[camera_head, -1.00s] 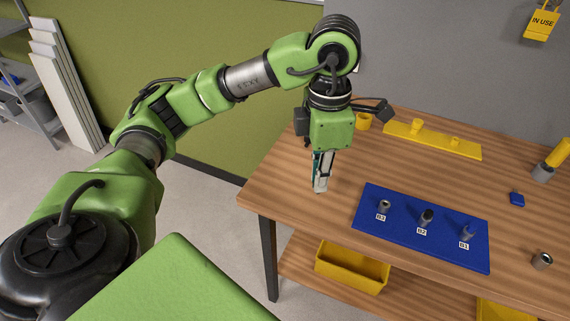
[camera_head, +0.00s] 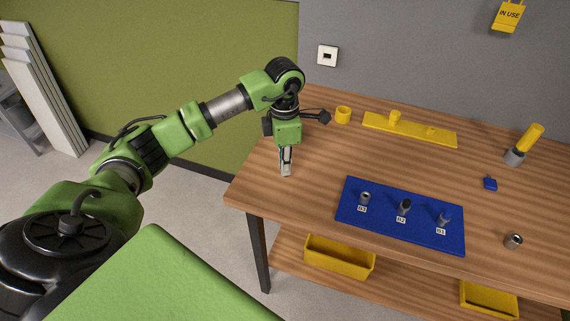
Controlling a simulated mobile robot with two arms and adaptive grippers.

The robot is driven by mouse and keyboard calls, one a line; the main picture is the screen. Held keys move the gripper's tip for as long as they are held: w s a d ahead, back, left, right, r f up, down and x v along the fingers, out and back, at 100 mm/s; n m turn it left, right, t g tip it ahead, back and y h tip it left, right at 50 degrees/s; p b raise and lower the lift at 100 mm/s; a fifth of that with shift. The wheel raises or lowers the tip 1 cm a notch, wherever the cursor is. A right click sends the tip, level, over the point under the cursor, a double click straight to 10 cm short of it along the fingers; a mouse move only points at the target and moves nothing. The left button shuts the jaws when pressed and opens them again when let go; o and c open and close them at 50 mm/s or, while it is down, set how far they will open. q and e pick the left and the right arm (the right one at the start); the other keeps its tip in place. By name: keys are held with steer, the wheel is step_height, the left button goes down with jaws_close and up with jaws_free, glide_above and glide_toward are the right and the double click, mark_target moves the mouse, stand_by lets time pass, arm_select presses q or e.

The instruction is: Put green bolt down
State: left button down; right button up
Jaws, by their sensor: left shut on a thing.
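My left gripper (camera_head: 286,170) points straight down over the left part of the wooden table (camera_head: 300,198), left of the blue mat. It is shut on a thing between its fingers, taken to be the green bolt. The bolt is mostly hidden by the fingers and too small to make out clearly. I cannot tell whether the fingertips or the bolt touch the tabletop. My right gripper is not in view.
The blue mat (camera_head: 400,232) bears several small dark and metal parts beside labels B3, B2 and B1. A yellow ring (camera_head: 343,115) and yellow rack (camera_head: 385,128) stand behind. A grey nut (camera_head: 513,241) lies right. Bare wood surrounds my left gripper.

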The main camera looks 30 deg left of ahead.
arm_select(q)
steer(key=shift+f+p, duration=0.3)
steer(key=shift+f, duration=0.5)
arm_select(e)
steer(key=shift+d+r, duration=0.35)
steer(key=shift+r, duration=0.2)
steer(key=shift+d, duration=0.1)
arm_select(q)
steer(key=shift+f+b, duration=0.25)
steer(key=shift+b, duration=0.05)
steer(key=c, duration=2.1)
jaws_free()
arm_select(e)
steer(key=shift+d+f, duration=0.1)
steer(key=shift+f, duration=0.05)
